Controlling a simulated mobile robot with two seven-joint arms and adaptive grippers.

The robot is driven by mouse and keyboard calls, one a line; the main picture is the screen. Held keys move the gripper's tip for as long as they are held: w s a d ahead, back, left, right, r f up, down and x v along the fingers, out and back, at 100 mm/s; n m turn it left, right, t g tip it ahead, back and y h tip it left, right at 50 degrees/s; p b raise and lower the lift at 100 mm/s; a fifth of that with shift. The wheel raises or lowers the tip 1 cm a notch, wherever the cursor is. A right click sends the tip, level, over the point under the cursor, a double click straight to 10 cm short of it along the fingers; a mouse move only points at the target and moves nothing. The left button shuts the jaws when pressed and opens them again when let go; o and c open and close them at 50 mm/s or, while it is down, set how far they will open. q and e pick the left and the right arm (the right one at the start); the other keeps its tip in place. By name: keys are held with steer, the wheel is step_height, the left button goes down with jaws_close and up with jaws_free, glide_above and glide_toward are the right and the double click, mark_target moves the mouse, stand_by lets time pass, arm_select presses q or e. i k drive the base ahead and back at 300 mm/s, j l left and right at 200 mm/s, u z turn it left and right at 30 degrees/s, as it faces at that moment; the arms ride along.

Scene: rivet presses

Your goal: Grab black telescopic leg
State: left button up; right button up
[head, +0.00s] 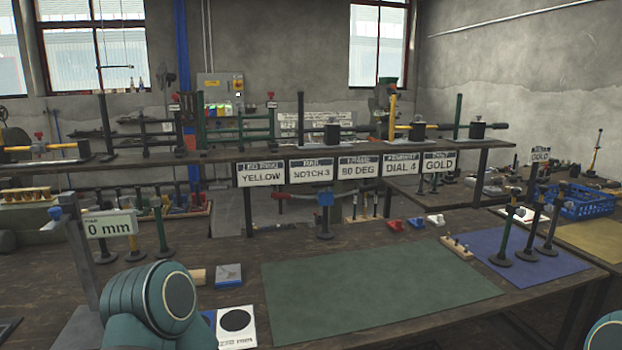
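On the blue mat (566,262) at the right stand three upright legs on round black bases. The left one is a dark green leg (506,233); behind it to the right are a black leg (532,228) and another dark leg (551,230). Neither gripper shows; only teal links of my arms appear at the bottom left and the bottom right corner.
A green mat (375,285) lies bare in the middle of the table. A wooden block with pegs (456,247) sits between the mats. A blue crate (583,204) is at the right. A raised shelf (225,154) with fixtures and signs spans the back.

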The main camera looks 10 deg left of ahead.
mark_target(526, 254)
steer(key=u, duration=0.7)
steer(key=z, duration=1.6)
steer(key=i+l, duration=0.3)
steer(key=i, duration=0.15)
steer(key=i+l, duration=0.3)
steer(key=i, duration=0.15)
steer(key=i+l, duration=0.3)
steer(key=i, duration=0.2)
steer(key=u, duration=0.05)
